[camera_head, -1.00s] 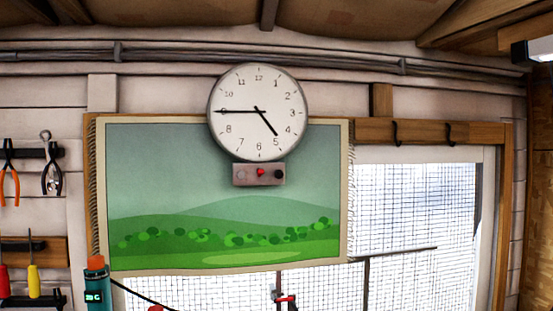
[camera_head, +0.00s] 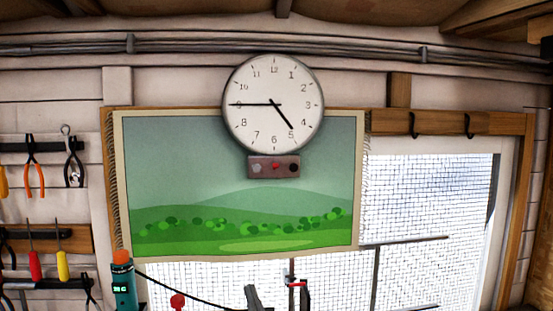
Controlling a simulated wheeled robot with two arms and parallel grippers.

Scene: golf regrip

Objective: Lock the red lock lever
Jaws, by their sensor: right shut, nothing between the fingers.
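A small red lever (camera_head: 297,285) shows low in the head view, just right of the middle. It sits on a small grey and dark fixture in front of the bright window. Its lower part is cut off by the picture's bottom edge. My right gripper (camera_head: 254,298) shows only as a dark tip at the bottom edge, left of the red lever and apart from it in the picture. It is shut and empty. My left gripper is not in view.
A red round knob (camera_head: 177,301) and an orange-topped teal device (camera_head: 122,285) stand at lower left, near a dark cable. Behind are a landscape picture (camera_head: 240,165), a clock (camera_head: 273,104) and a mesh window (camera_head: 425,215). Pliers and screwdrivers hang at left.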

